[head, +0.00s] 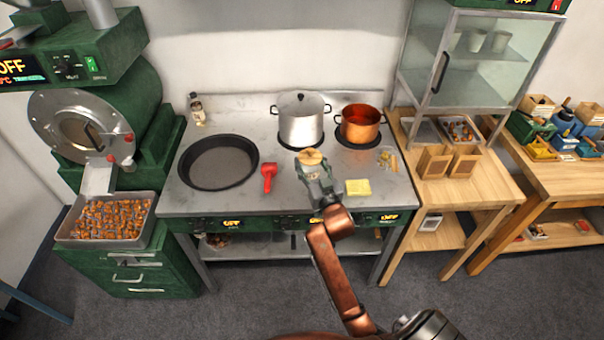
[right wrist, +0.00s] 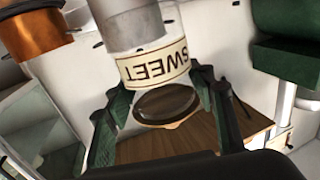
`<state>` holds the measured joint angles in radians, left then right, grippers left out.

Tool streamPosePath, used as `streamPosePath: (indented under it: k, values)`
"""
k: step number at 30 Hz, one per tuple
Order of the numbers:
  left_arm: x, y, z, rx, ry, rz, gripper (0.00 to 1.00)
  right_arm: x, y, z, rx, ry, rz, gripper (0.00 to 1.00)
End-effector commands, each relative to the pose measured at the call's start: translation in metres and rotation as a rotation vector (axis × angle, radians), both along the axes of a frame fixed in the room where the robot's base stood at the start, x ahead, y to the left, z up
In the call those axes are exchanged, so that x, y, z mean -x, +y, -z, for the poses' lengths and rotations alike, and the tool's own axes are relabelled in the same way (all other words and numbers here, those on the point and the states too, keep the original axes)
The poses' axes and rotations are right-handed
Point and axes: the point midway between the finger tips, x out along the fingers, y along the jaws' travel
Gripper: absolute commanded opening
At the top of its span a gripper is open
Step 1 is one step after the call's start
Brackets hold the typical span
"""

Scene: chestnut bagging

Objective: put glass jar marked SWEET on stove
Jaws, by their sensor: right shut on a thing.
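The glass jar marked SWEET (right wrist: 155,65) is between the fingers of my right gripper in the right wrist view, its cream label facing the camera and its lettering turned over. In the head view its round wooden lid (head: 311,157) shows just beyond my right gripper (head: 316,172), which is shut on the jar. They are over the front middle of the stove (head: 220,201), in front of the steel pot. My gripper hides most of the jar, and I cannot tell whether its base touches the stove top. My left gripper is not in view.
A steel pot (head: 302,124) and a copper pot (head: 359,127) stand at the stove's back. A black pan (head: 217,162) and a red tool (head: 269,176) lie to the left. A yellow block (head: 358,187) is to the right. Clear stove top lies between these things.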

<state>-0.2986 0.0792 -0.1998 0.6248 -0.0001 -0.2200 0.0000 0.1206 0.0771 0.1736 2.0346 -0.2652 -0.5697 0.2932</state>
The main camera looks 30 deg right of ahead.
Motion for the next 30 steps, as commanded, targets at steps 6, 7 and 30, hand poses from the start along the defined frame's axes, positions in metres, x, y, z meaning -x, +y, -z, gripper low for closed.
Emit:
streamPosePath:
  k: [6, 7, 30]
  values:
    - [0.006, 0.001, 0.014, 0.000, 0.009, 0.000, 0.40, -0.046, 0.005, 0.035, -0.001, 0.002, 0.001, 0.19]
    - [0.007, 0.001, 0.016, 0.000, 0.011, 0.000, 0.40, -0.050, 0.005, 0.041, -0.001, 0.002, 0.001, 0.19]
    - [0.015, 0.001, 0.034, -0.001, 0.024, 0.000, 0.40, -0.080, 0.008, 0.103, 0.002, -0.003, -0.001, 0.19]
